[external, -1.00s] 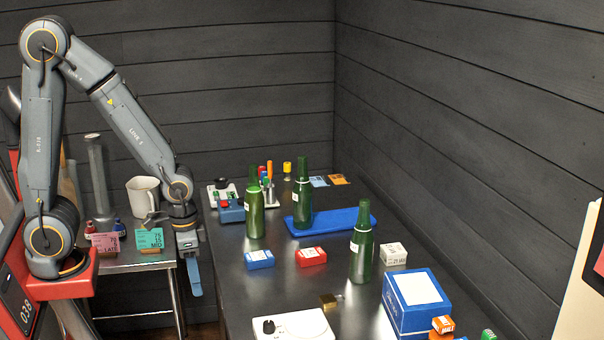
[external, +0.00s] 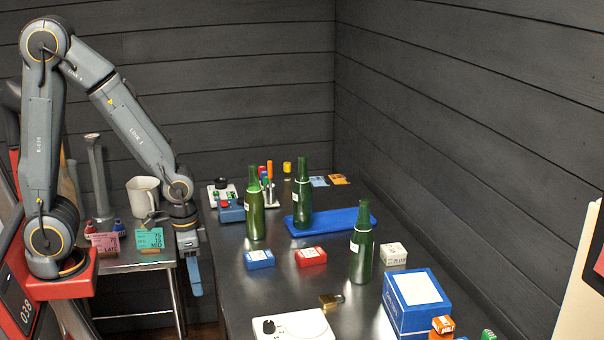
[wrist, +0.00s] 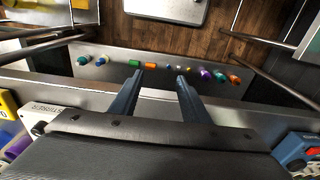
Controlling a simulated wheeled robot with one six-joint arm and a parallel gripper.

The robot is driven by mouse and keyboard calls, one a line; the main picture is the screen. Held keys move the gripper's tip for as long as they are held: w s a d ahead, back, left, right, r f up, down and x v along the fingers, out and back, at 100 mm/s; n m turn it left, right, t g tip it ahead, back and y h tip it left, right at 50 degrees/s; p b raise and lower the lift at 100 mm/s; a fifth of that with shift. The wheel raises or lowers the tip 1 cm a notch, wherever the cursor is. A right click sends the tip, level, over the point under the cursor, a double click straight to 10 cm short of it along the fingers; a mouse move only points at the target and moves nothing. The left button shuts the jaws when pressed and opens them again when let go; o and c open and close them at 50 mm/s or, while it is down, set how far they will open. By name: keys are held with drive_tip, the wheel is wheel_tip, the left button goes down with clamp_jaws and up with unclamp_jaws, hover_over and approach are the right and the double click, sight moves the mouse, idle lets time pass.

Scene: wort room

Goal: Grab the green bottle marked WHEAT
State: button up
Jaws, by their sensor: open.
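Three green bottles stand upright on the dark bench in the external view: a left bottle (external: 255,213), a middle bottle (external: 302,200) on a blue tray (external: 349,217), and a right bottle (external: 361,250) nearer the camera. Their labels are too small to read, so I cannot tell which is marked WHEAT. My gripper (external: 194,275) points down at the bench's left edge, left of all the bottles. In the wrist view my gripper (wrist: 156,86) is open with nothing between its fingers, and no bottle shows there.
Small blue (external: 259,259), red (external: 311,256) and white (external: 393,254) boxes lie among the bottles. A larger blue box (external: 412,325) and a white stirrer (external: 294,326) stand in front. A side table (external: 135,263) at left holds a mug (external: 143,196) and cards.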

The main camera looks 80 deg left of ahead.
sight(364, 201)
drive_tip(key=shift+o, duration=0.5)
drive_tip(key=w+d+r+n+y, duration=0.1)
drive_tip(key=w+r+n, duration=0.2)
drive_tip(key=w, duration=1)
drive_tip(key=w+d+r+n+t+y, duration=0.1)
drive_tip(key=w+r+n, duration=0.2)
drive_tip(key=w+r, duration=0.6)
drive_tip(key=w+d+r+n+t+y, duration=0.1)
drive_tip(key=w+r, duration=0.6)
drive_tip(key=w, duration=1.2)
drive_tip(key=shift+d+n, duration=0.45)
drive_tip(key=shift+n, duration=0.65)
drive_tip(key=shift+w+a, duration=0.1)
drive_tip(key=shift+a, duration=0.05)
drive_tip(key=shift+p+x, duration=1.65)
drive_tip(key=shift+x, duration=2.15)
drive_tip(key=shift+a, duration=0.15)
drive_tip(key=shift+r, duration=0.1)
clamp_jaws()
